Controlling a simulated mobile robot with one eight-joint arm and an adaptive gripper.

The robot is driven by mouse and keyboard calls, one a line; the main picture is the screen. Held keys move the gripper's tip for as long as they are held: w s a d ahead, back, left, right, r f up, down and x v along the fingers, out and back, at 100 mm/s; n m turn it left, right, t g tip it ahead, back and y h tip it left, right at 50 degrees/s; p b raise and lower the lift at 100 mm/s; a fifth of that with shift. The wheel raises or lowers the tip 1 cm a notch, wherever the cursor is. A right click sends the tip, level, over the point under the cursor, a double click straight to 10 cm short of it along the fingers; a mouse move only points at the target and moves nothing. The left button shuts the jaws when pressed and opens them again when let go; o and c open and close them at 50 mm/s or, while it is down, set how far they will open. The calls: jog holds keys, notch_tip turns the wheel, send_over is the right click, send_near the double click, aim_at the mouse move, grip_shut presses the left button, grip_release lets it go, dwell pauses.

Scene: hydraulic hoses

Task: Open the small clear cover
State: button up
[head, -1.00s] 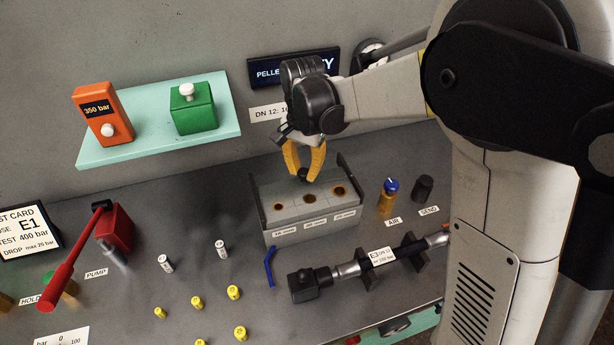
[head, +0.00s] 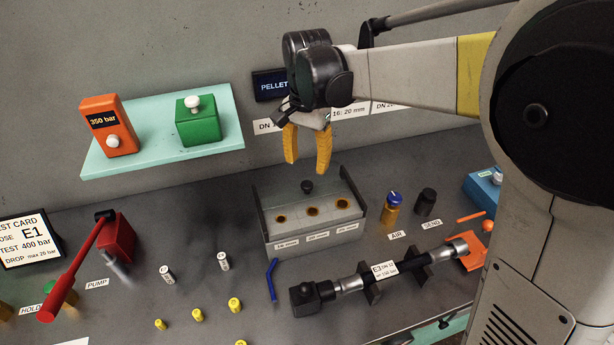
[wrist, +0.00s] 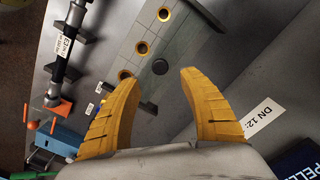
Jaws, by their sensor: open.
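The pellet box (head: 318,236) is grey with three brown-rimmed holes and labels on its front. A black round knob (head: 307,186) stands at its back; the clear cover itself is hard to make out, so I cannot tell its angle. In the wrist view the knob (wrist: 160,67) shows beyond and between my fingertips, beside the row of holes. My gripper (head: 307,169) has yellow fingers, spread open and empty. It hangs above the knob, apart from it.
A hose assembly (head: 385,271) lies in black holders in front of the box, with a blue hex key (head: 271,279) beside it. AIR (head: 391,208) and SEND (head: 426,201) buttons stand to the right. A mint shelf (head: 160,152) juts out at left.

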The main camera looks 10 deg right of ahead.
aim_at(308, 185)
jog(key=shift+r, duration=2.25)
jog(key=s+d+f+n+t+b, duration=0.1)
jog(key=s+d+f+n+t, duration=0.1)
jog(key=s+d, duration=0.4)
jog(key=s+d+f+n+t+b, duration=0.2)
jog(key=s+d+f+n+t, duration=0.1)
jog(key=s, duration=0.9)
jog(key=d+n+t, duration=0.1)
jog(key=d+t, duration=0.1)
jog(key=d, duration=0.1)
jog(key=shift+s+d+f+n, duration=0.25)
jog(key=shift+s+d+n, duration=0.1)
jog(key=shift+s+n, duration=0.05)
